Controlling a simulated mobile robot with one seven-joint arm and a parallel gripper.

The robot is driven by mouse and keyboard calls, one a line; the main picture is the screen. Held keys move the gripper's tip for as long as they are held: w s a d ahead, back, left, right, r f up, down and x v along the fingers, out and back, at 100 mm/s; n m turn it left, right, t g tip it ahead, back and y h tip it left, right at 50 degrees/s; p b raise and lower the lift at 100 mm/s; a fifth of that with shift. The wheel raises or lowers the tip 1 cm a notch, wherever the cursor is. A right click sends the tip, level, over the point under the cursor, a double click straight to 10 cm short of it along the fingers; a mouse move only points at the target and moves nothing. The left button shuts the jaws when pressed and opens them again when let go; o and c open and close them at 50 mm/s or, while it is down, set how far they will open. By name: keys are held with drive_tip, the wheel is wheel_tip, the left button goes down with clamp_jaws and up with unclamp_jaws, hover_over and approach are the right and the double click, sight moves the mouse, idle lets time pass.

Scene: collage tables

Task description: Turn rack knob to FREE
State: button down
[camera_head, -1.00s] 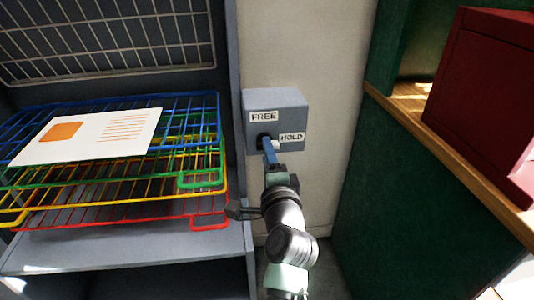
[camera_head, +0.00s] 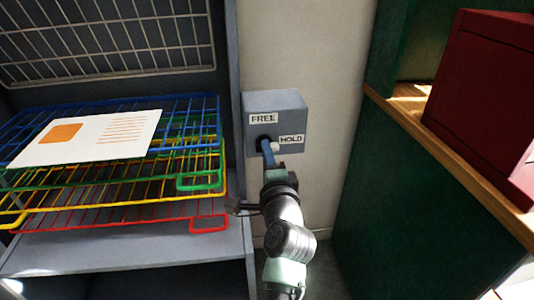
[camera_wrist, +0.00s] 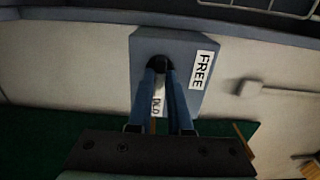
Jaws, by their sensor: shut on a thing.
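The rack knob (camera_wrist: 161,63) is a dark round knob on the face of a grey box (camera_head: 290,104) on the wall. The box carries a FREE label (camera_head: 263,118) at upper left and a HOLD label (camera_head: 291,140) at lower right. A pale piece, perhaps the knob's pointer (camera_head: 275,147), shows beside the HOLD label. My gripper (camera_head: 266,143) reaches up from below, and its blue fingers are shut on the knob. In the wrist view the fingers (camera_wrist: 163,72) meet the knob from both sides and partly cover the HOLD label. They hide much of the knob.
Left of the box stands a grey cabinet (camera_head: 120,253) with blue, green, yellow and red wire racks. A printed white sheet (camera_head: 95,137) lies on the top blue rack. At right are a green panel (camera_head: 385,190), a wooden shelf edge (camera_head: 460,175) and a dark red box (camera_head: 490,90).

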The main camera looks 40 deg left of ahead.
drive_tip(key=shift+f+n+b, duration=0.1)
drive_tip(key=shift+n+b, duration=4.65)
drive_tip(key=shift+n, duration=4.35)
drive_tip(key=c, duration=0.8)
unclamp_jaws()
drive_tip(key=shift+c, duration=0.2)
